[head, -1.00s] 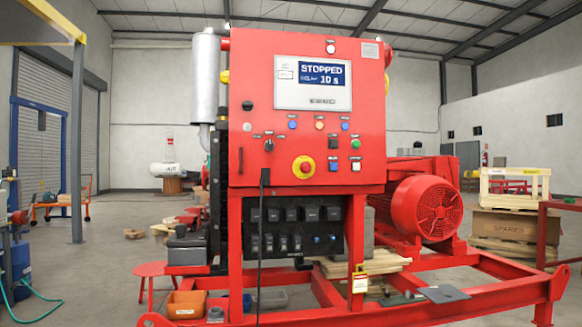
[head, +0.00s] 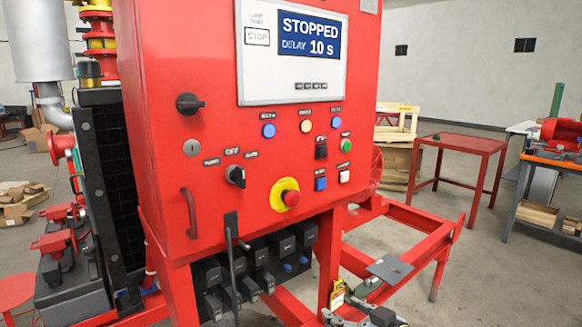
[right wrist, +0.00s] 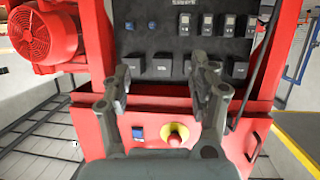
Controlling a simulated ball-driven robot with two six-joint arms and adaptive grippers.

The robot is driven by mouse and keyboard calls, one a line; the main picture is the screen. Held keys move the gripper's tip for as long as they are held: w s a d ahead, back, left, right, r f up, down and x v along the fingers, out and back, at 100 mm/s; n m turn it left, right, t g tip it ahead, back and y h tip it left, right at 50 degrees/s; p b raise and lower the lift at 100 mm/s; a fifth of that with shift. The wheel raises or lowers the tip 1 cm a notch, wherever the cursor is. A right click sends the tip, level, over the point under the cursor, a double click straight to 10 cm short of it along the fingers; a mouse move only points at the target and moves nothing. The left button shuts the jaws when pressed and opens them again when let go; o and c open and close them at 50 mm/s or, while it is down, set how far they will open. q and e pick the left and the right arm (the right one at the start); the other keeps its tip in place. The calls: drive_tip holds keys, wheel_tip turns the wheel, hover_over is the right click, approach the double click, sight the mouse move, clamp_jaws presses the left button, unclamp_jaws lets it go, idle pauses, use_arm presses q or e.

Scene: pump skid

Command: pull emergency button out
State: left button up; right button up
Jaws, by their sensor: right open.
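The emergency button (head: 290,197) is a red mushroom head on a yellow round plate, low on the front of the red control cabinet (head: 160,95). In the right wrist view, which shows the cabinet upside down, the button (right wrist: 174,138) appears between the fingers, low in the picture. My right gripper (head: 352,308) is at the bottom edge of the head view, below and to the right of the button and apart from it. In the right wrist view the right gripper (right wrist: 162,85) is open, with nothing between its pads. My left gripper is not in view.
The display (head: 292,52) reads STOPPED, DELAY 10 s. A door handle (head: 189,213) sticks out at left.

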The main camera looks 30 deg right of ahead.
drive_tip(key=w+a+r+t+y+p, duration=0.1)
drive_tip(key=w+r+p, duration=0.1)
drive_tip(key=r, duration=0.6)
drive_tip(key=w+a+r+t+p, duration=0.1)
drive_tip(key=w+r+p, duration=0.1)
drive_tip(key=r, duration=0.6)
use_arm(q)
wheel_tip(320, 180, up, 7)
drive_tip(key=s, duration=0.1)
use_arm(e)
drive_tip(key=n+t+y, duration=0.1)
drive_tip(key=t, duration=0.1)
approach(295, 198)
drive_tip(key=w+b, duration=0.2)
drive_tip(key=b, duration=0.1)
drive_tip(key=w+b, duration=0.3)
drive_tip(key=shift+w+a+f, duration=0.1)
drive_tip(key=shift+a+f, duration=0.1)
drive_tip(key=w+b, duration=0.4)
drive_tip(key=shift+w+a+r, duration=0.15)
drive_tip(key=shift+w+r, duration=0.05)
drive_tip(key=shift+w, duration=0.05)
drive_tip(key=shift+w+a+r, duration=0.1)
drive_tip(key=shift+w, duration=0.45)
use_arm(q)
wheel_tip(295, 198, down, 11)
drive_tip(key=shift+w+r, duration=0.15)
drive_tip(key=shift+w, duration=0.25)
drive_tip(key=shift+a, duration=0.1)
